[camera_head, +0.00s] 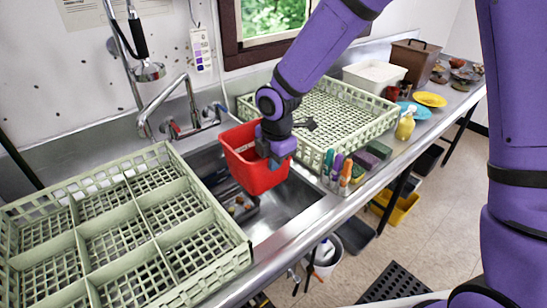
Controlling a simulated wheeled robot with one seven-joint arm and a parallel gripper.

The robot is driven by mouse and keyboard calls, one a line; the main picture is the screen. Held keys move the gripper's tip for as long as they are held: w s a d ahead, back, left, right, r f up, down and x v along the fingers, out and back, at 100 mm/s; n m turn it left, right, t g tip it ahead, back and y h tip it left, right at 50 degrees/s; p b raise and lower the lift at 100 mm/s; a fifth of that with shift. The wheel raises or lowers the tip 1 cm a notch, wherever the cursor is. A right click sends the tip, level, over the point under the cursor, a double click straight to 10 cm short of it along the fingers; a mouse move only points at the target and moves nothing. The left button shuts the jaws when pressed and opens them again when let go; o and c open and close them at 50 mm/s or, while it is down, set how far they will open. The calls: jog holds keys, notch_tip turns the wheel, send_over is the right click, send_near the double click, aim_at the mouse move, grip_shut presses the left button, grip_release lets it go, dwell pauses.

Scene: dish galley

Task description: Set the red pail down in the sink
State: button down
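The red pail (242,163) is at picture centre, over the metal sink (292,197), and looks slightly tilted. My purple gripper (273,158) comes down from above and is at the pail's right side, closed on its rim. The fingertips are partly hidden against the pail. The pail appears to hang above the sink floor, though the exact gap cannot be told.
A divided pale green rack (120,235) stands left of the sink, another rack (335,110) to the right. The faucet (178,100) rises behind. Bottles (345,172) and sponges (378,150) stand at the right edge. The sink's right part is bare.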

notch_tip(320, 180, down, 34)
jog(key=shift+f, duration=0.25)
dwell(2.0)
jog(key=c, duration=1.3)
grip_release()
jog(key=shift+o, duration=0.2)
notch_tip(320, 180, up, 11)
jog(key=shift+s+d, duration=0.3)
jog(key=shift+s, duration=0.15)
